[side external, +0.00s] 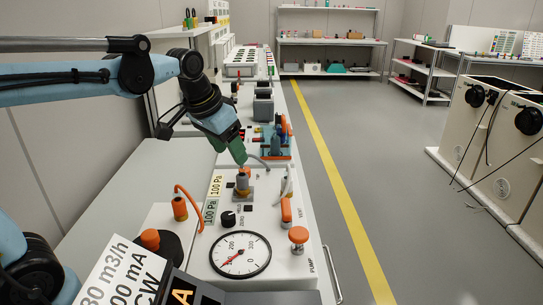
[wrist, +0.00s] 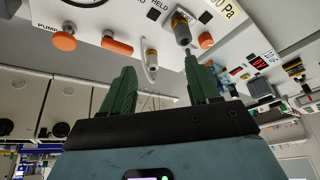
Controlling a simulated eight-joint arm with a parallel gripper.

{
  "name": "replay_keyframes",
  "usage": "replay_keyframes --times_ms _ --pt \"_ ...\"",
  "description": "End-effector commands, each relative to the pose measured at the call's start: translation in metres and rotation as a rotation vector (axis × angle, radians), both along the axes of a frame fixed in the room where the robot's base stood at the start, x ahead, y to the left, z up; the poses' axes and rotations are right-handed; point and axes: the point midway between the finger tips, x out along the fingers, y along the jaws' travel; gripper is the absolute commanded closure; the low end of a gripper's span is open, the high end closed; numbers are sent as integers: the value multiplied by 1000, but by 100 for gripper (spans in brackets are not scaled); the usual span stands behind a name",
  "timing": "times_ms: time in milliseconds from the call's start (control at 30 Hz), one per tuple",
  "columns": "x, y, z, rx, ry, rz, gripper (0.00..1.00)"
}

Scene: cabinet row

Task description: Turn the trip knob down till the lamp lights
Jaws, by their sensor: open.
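My gripper (side external: 240,160) points down above the white instrument panel (side external: 192,270). Its green fingers stand apart with nothing between them in the wrist view (wrist: 160,68). Just below the fingertips is an orange-topped fitting (side external: 243,180) on a grey block; I cannot tell whether they touch it. A black knob (side external: 228,218) sits by the ZERO label, behind the round white dial (side external: 240,255) with its red needle. No knob readably marked trip shows, and I cannot pick out a lit lamp.
An orange PUMP knob (side external: 299,235) and an orange VENT lever (side external: 286,210) stand on the panel's right side. An orange hose (side external: 187,189) arches at its left. More bench equipment (side external: 263,105) stands behind. The floor (side external: 330,120) to the right is clear.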

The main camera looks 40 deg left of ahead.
Motion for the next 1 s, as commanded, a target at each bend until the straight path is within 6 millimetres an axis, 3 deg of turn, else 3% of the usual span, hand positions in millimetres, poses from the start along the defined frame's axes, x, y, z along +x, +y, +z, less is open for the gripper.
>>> replay_keyframes --times_ms 33,267,600,800,1000 --pt "14 7 6 3 25 3 40" --pt "63 34 15 7 137 -3 40" --pt "121 81 -2 -6 302 -18 40" --pt "138 104 -22 -22 380 -26 40" --pt "143 113 -33 -30 414 -33 40"
